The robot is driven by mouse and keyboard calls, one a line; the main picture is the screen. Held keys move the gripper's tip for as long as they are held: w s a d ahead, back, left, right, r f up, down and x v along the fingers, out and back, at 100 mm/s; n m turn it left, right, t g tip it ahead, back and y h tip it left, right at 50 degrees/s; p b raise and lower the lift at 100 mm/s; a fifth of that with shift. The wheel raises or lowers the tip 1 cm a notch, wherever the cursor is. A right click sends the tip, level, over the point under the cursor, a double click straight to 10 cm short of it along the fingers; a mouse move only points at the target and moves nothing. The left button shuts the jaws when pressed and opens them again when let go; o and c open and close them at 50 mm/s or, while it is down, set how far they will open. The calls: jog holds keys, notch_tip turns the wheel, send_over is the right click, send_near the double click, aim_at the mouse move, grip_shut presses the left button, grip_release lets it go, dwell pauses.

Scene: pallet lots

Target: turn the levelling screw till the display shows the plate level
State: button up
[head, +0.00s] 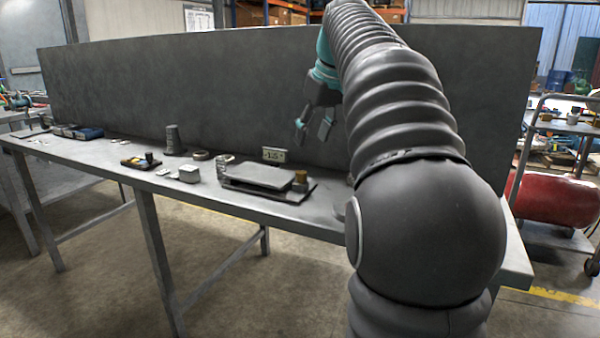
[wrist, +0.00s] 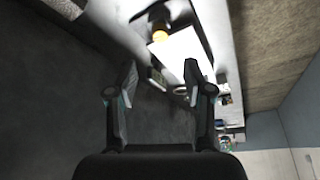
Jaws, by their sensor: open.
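The levelling plate (head: 258,176) is a grey slab on a dark base on the bench; it also shows bright in the wrist view (wrist: 182,52). The brass levelling screw (head: 300,177) stands at its right end and appears as an orange knob in the wrist view (wrist: 160,36). The small display (head: 274,155) stands behind the plate and seems to read about -1.5, too small to be sure. My gripper (head: 314,127) is open and empty, above and behind the screw, apart from it. Its two fingers also show in the wrist view (wrist: 160,70).
A grey back panel (head: 200,90) rises along the bench's rear edge, close behind my gripper. My arm hides the bench's right part.

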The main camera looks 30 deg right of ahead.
aim_at(301, 171)
jog(key=b+x, duration=0.1)
jog(key=x, duration=0.9)
jog(key=shift+w+a+f+b, duration=0.1)
jog(key=shift+f+b, duration=0.05)
jog(key=shift+b, duration=0.2)
grip_shut()
